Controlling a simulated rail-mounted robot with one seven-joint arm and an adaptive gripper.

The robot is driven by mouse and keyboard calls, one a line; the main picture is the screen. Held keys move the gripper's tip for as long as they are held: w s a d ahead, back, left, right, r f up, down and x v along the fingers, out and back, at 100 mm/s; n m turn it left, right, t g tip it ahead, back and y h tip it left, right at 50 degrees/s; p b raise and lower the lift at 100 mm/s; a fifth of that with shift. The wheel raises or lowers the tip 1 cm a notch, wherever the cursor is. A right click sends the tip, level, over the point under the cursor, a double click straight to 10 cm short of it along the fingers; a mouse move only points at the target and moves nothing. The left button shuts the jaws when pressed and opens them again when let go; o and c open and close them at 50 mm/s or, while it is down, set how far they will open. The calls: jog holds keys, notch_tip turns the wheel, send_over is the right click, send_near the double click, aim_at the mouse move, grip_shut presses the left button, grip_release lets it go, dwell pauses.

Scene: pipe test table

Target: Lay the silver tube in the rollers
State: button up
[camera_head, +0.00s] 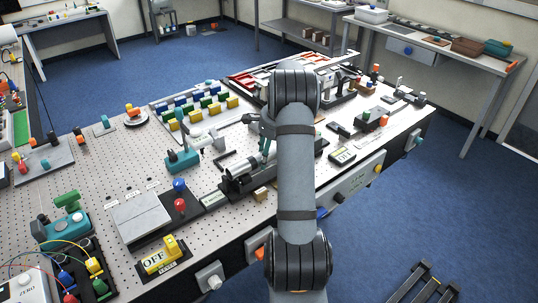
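My gripper (266,146) is partly hidden behind my own arm, over the middle of the table. Its fingers point down, and I cannot tell whether they are open or shut. A short silver cylinder (238,164), which may be the silver tube, shows just left of and below the fingers. It lies on its side at a black fixture (240,185), which may hold the rollers. Whether the gripper touches the cylinder is not clear. The right part of the fixture is hidden behind my arm.
The perforated table (130,165) is crowded. A teal clamp-like device (183,160) stands left of the fixture. A grey sloped box (140,218), red and blue knobs (180,194) and a yellow OFF switch (160,256) are in front. Rows of coloured blocks (200,108) stand behind.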

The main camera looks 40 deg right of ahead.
jog(key=o, duration=0.5)
jog(key=shift+c, duration=0.2)
jog(key=v, duration=1.2)
jog(key=x, duration=1.2)
jog(key=shift+r+p, duration=0.3)
jog(key=shift+r, duration=0.05)
jog(key=shift+f, duration=0.1)
